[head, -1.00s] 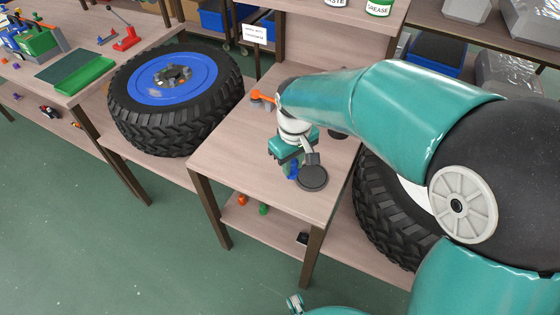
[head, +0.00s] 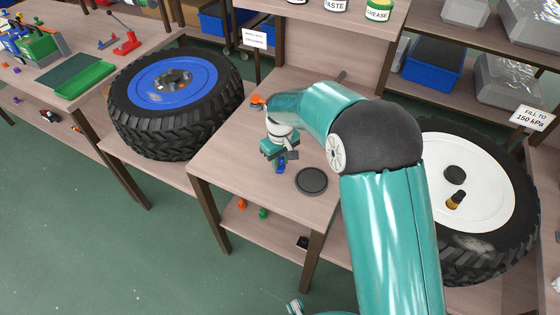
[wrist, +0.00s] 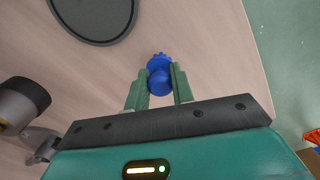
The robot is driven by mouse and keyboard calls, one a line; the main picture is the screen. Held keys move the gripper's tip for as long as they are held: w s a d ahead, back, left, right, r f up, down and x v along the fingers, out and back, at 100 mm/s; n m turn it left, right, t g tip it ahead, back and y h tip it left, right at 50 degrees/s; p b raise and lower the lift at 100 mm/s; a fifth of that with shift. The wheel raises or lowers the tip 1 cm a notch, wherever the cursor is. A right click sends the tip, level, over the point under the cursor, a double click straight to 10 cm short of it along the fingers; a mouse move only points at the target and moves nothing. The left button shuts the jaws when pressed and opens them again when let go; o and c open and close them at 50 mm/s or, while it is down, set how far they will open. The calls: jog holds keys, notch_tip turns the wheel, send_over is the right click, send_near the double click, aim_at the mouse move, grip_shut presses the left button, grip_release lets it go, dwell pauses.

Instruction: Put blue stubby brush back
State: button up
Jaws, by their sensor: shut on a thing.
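The blue stubby brush (wrist: 159,80) is between the two green fingers of my gripper (wrist: 159,88) in the wrist view. My gripper is shut on it. In the head view my gripper (head: 281,158) is over the wooden table (head: 235,165), and the blue brush (head: 281,167) shows below it. I cannot tell whether the brush touches the table top. A round dark disc (head: 311,181) lies on the table to the right of the brush; it also shows at the top left of the wrist view (wrist: 92,18).
An orange tool (head: 257,101) lies behind my gripper. A blue-rimmed tire (head: 170,80) is to the left and a white-rimmed tire (head: 470,165) to the right. Orange (head: 242,203) and green (head: 263,213) items are on the lower shelf. The table's front is clear.

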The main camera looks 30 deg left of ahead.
aim_at(280, 159)
jog(key=shift+f, duration=0.35)
jog(key=shift+f, duration=0.15)
jog(key=o, duration=1)
notch_tip(280, 159, up, 12)
jog(key=shift+r, duration=0.15)
